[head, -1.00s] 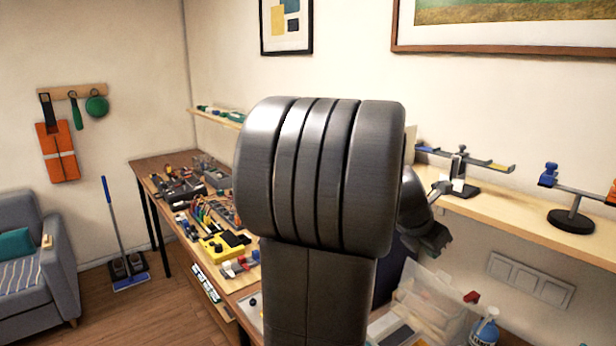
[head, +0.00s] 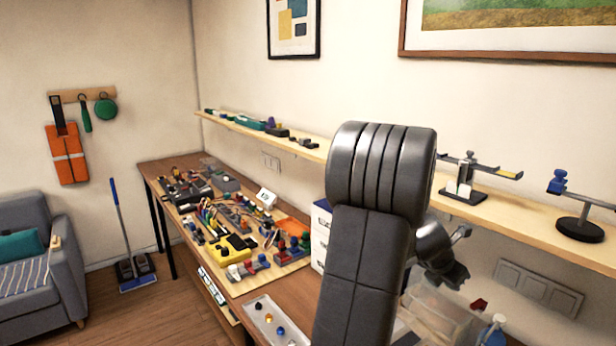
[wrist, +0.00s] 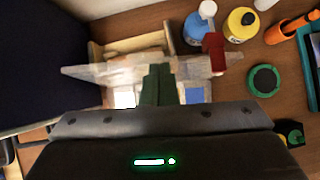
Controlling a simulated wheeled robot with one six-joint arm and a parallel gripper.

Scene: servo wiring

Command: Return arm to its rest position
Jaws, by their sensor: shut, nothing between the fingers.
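My arm (head: 372,200) stands folded in front of the bench in the head view, its upper links covering part of the bench and shelf. My gripper shows in the wrist view (wrist: 158,70) as two dark green fingers side by side, shut with nothing between them. It points down over a clear plastic bin (wrist: 105,73) and is apart from the bottles. In the head view the wrist end of my arm is a dark shape to the right of the upper links; the fingers cannot be made out there.
The bench (head: 160,168) holds a yellow device (head: 230,250), wires and several small parts. A shelf (head: 315,150) runs along the wall with stands on it. In the wrist view, a blue bottle (wrist: 194,32), a yellow bottle (wrist: 240,24) and a green ring (wrist: 264,80) stand right of the bin.

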